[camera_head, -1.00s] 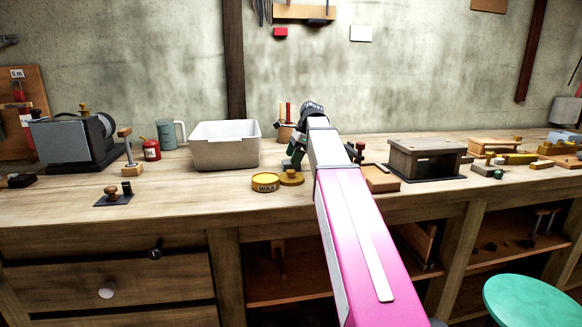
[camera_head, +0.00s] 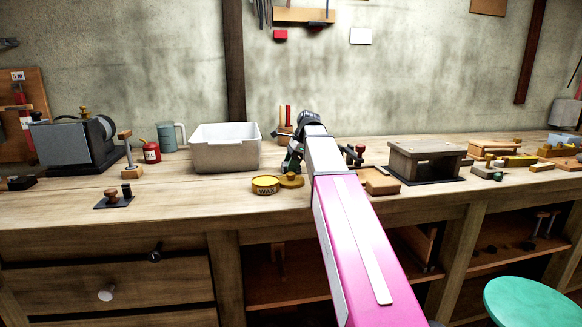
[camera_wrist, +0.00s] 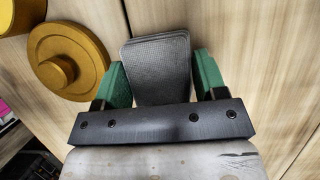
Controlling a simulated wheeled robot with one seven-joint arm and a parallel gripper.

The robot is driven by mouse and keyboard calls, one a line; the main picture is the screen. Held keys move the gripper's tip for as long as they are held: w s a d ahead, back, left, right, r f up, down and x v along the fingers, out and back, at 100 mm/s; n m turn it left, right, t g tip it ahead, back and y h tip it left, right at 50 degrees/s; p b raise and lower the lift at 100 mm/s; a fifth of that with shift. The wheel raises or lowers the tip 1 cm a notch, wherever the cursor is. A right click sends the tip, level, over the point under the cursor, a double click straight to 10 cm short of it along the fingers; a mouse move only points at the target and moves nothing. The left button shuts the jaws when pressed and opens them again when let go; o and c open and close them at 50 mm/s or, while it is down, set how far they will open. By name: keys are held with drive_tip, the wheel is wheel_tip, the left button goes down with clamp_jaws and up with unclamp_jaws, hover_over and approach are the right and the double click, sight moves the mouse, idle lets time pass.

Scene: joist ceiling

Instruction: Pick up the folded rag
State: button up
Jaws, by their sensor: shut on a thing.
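The folded rag (camera_wrist: 158,52) is a dark grey, finely textured, layered pad with rounded corners in the wrist view. My gripper (camera_wrist: 161,82) has one green finger on each side of the rag and is shut on it. The bench's wood grain shows around the rag; I cannot tell whether the rag touches the bench. In the head view my gripper (camera_head: 292,158) is low over the workbench, behind the yellow wax tin, and the rag is hidden by the gripper and arm.
The yellow wax tin (camera_head: 265,186) and its round brass-coloured lid (camera_head: 291,181) stand close in front; the lid is left of the gripper in the wrist view (camera_wrist: 70,60). A white bin (camera_head: 226,153) stands to the left. A wooden block (camera_head: 379,182) and a small bench-like box (camera_head: 425,165) are to the right.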

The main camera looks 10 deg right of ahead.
sight(287, 163)
drive_tip(key=shift+r, duration=0.65)
wheel_tip(287, 163, up, 3)
drive_tip(key=shift+w+f, duration=0.1)
drive_tip(key=s+a+r, duration=0.6)
drive_tip(key=s+a, duration=0.1)
drive_tip(key=a, duration=0.2)
drive_tip(key=shift+a+r, duration=0.15)
drive_tip(key=shift+r, duration=0.2)
drive_tip(key=shift+s, duration=0.1)
drive_tip(key=shift+o, duration=1)
drive_tip(key=shift+c, duration=0.6)
